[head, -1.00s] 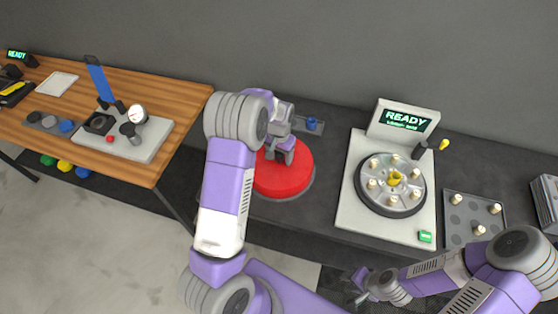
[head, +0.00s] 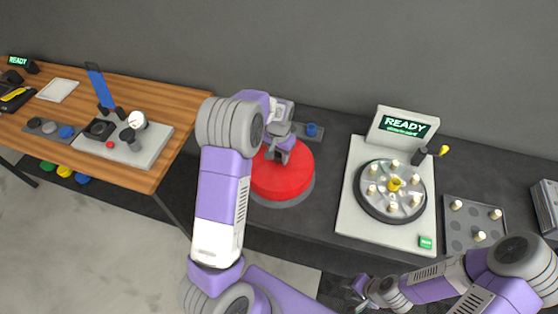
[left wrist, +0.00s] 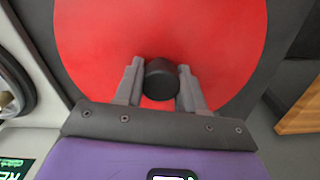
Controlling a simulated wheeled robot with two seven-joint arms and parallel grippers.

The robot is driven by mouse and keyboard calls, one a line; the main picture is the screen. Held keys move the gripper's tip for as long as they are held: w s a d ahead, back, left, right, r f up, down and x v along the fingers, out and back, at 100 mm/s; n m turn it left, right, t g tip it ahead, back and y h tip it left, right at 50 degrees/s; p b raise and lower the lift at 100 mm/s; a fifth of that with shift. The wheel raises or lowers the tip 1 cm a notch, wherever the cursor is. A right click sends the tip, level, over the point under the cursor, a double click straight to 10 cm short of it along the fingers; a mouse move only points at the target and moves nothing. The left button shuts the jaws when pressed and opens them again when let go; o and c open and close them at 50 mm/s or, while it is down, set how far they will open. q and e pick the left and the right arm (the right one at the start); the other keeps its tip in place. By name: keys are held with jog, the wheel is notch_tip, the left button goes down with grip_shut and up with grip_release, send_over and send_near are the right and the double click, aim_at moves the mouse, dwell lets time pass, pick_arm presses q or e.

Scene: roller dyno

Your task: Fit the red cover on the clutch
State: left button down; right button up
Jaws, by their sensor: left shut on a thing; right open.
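The red cover (head: 284,178) is a thick red disc with a dark knob (left wrist: 160,80) at its centre. It is over a grey round base on the dark bench, left of the clutch. My left gripper (head: 280,155) is shut on the knob, one finger on each side in the left wrist view. The clutch (head: 392,190) is a round metal plate with several pale pegs and a yellow centre, on a white machine. It is uncovered. My right gripper (head: 360,290) is open and empty, low in front of the bench.
The machine's screen (head: 404,124) reads READY. A blue knob (head: 311,129) is behind the cover. A wooden table (head: 150,175) is at left.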

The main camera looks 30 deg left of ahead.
pick_arm(q)
notch_tip(320, 180, up, 6)
jog(key=shift+r, duration=0.2)
notch_tip(320, 180, up, 7)
jog(key=p, duration=0.5)
jog(key=shift+r+p, duration=0.2)
jog(key=shift+p, duration=0.2)
